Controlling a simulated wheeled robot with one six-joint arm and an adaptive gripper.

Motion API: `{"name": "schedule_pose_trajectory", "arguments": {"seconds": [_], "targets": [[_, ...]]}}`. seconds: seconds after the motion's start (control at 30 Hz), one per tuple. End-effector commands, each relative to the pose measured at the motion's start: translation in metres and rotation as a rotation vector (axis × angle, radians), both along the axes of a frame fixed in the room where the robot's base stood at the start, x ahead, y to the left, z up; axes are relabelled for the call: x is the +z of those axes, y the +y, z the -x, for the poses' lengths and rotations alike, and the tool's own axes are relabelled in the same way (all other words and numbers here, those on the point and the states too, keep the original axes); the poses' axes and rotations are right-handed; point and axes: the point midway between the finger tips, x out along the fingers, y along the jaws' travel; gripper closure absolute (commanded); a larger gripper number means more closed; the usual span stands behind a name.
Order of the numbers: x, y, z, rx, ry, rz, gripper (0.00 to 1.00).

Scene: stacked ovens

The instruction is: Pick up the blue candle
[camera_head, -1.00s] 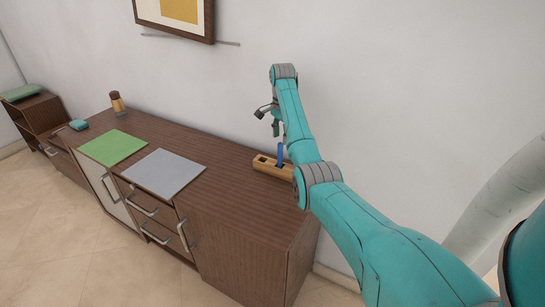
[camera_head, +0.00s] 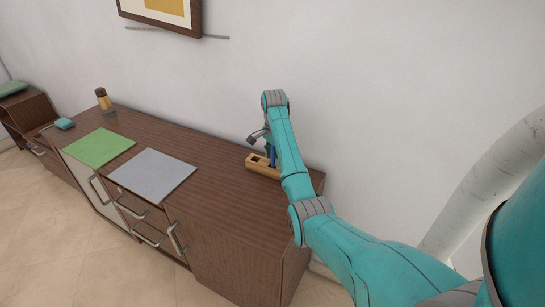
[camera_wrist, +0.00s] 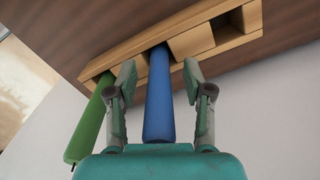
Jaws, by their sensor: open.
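The blue candle (camera_wrist: 158,100) stands in a slot of a wooden holder (camera_wrist: 205,35) in the wrist view. In the head view the candle (camera_head: 273,156) shows as a thin blue strip beside my arm, in the holder (camera_head: 254,163) on the cabinet top. My gripper (camera_wrist: 158,80) is open, with one finger on each side of the blue candle. I see gaps between the fingers and the candle. A green candle (camera_wrist: 90,125) stands in the same holder, outside the left finger; my arm hides it in the head view.
The brown cabinet (camera_head: 225,190) carries a grey mat (camera_head: 152,174), a green mat (camera_head: 100,147), a brown bottle-like item (camera_head: 103,98) and a teal item (camera_head: 64,124). The wall is close behind the holder. The holder has an empty square slot.

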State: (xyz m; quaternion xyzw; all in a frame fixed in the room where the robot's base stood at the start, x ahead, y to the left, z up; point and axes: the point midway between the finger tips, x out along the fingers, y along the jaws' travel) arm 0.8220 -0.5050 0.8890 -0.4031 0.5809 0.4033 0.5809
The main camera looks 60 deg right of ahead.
Motion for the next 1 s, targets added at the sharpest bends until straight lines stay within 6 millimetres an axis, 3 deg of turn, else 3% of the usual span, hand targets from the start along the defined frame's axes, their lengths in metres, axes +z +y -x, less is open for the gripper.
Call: {"name": "schedule_pose_trajectory", "arguments": {"seconds": [0.3, 0.5, 1.0], "targets": [[-0.004, 0.0022, 0.0019, -0.001, 0.0, 0.0, 0.49], [-0.004, 0.0021, 0.002, -0.001, 0.0, 0.0, 0.99], [0.0017, -0.0007, -0.0008, 0.0, -0.001, 0.0, 1.0]]}}
